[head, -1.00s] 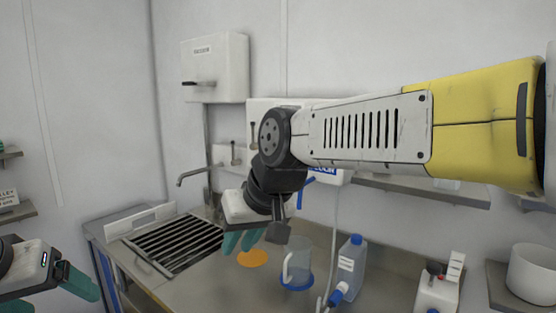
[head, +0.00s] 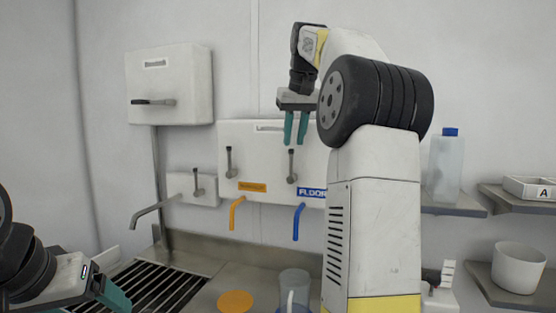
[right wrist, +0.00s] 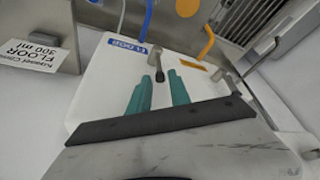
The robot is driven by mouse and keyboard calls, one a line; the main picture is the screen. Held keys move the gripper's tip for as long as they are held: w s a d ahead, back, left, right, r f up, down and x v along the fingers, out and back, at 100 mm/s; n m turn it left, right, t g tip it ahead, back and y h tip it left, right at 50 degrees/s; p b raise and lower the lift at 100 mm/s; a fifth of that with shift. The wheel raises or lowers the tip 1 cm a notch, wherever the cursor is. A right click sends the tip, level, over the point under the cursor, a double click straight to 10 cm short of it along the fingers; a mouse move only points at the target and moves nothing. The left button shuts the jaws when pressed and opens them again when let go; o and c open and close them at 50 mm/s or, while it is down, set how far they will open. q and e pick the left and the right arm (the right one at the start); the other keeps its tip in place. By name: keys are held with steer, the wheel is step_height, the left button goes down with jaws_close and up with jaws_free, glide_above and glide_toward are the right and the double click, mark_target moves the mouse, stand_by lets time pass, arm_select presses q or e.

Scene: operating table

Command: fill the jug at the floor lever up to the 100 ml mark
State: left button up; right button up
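The clear jug (head: 293,285) stands on the counter, below the blue spout (head: 298,222) in the picture; its lower part is cut off, and I cannot tell any liquid level. The floor lever (head: 291,165) is on the white wall panel above the blue FLOOR label (head: 311,193). My right gripper (head: 296,142) is open and empty, fingers pointing down just above the lever. In the right wrist view the lever (right wrist: 157,68) shows just beyond and between the parted fingertips, apparently untouched. My left gripper (head: 118,297) is at the lower left; its finger gap is hidden.
An orange disc (head: 235,301) lies on the counter under the orange spout (head: 236,213). The orange spout's lever (head: 229,163) is left of the floor lever. A metal tap (head: 155,211) and drain grate (head: 160,287) are at left. Shelves at right hold a bottle (head: 447,165) and white pot (head: 518,267).

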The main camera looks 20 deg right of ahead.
mark_target(292, 152)
steer(key=shift+w+d+f, duration=0.2)
steer(key=shift+w+f, duration=0.1)
steer(key=shift+f, duration=0.2)
steer(key=x, duration=0.6)
steer(key=shift+w+f, duration=0.1)
steer(key=shift+f, duration=0.2)
jaws_close()
stand_by(0.8)
